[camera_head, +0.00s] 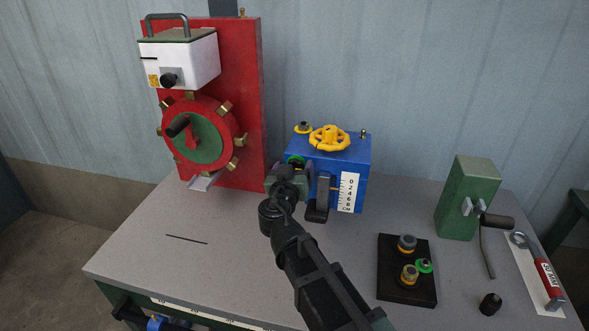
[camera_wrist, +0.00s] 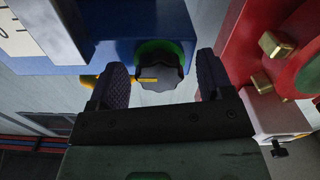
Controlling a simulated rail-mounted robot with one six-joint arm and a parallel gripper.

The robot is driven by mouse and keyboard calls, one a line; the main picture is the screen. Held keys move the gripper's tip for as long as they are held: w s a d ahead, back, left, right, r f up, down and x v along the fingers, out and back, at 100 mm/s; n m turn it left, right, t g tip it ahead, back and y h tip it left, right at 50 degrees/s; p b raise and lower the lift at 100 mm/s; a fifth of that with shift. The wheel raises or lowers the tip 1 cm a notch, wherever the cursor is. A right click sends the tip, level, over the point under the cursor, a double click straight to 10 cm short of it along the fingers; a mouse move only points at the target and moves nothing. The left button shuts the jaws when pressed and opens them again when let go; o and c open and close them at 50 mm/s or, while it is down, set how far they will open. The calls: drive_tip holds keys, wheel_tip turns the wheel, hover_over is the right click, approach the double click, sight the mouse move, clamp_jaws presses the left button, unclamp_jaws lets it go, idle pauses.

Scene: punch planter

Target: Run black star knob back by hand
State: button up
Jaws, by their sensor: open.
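The black star knob (camera_wrist: 160,72) sits on the blue box (camera_head: 345,160), with a green ring (camera_wrist: 150,47) behind it and a small yellow mark at its edge. In the head view the green ring shows at the box's left end, and my gripper mostly hides the knob. My gripper (camera_wrist: 161,66) is open. In the wrist view its two dark ribbed fingers stand on either side of the knob, with gaps visible between them and it. I cannot tell how far the fingertips reach along the knob.
A yellow handwheel (camera_head: 330,138) tops the blue box, and a white scale (camera_head: 348,192) is on its front. The red panel (camera_head: 240,90) with its red wheel (camera_head: 200,105) stands close on the left. A black tray (camera_head: 408,290) and green block (camera_head: 468,198) are right. The front left table is mostly clear.

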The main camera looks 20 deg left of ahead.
drive_tip(key=shift+w, duration=0.1)
drive_tip(key=c, duration=0.9)
drive_tip(key=shift+c, duration=0.2)
